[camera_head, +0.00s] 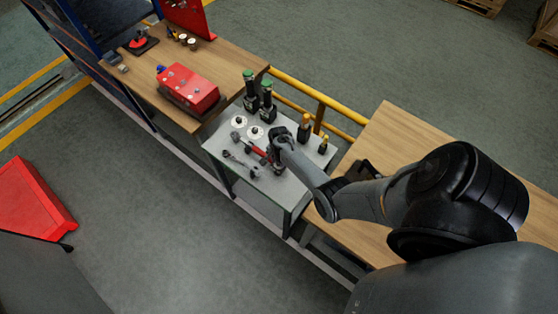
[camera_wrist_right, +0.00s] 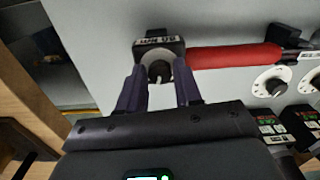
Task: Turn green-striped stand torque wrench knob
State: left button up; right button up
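My right gripper (camera_wrist_right: 160,76) is over the grey stand table, with its two dark fingers apart on either side of a round grey knob (camera_wrist_right: 158,69). The knob is on a black block with a white label, at the end of a torque wrench with a red handle (camera_wrist_right: 235,56). Whether the fingers touch the knob is hard to tell. In the head view my right gripper (camera_head: 279,143) hides much of that wrench. Two green-topped black tools (camera_head: 250,88) stand at the table's back left. My left gripper is not in view.
The small grey table (camera_head: 285,190) also holds white round dials (camera_head: 255,132), yellow-topped tools (camera_head: 305,126) and several loose knobs. A wooden bench with a red box (camera_head: 188,88) is at the left. A yellow rail (camera_head: 320,100) runs behind.

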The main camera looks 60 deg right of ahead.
jog(key=shift+o, duration=1.4)
jog(key=shift+r, duration=0.6)
notch_tip(320, 180, up, 10)
jog(key=p, duration=0.1)
jog(key=shift+f, duration=0.15)
jog(key=shift+s+f, duration=0.1)
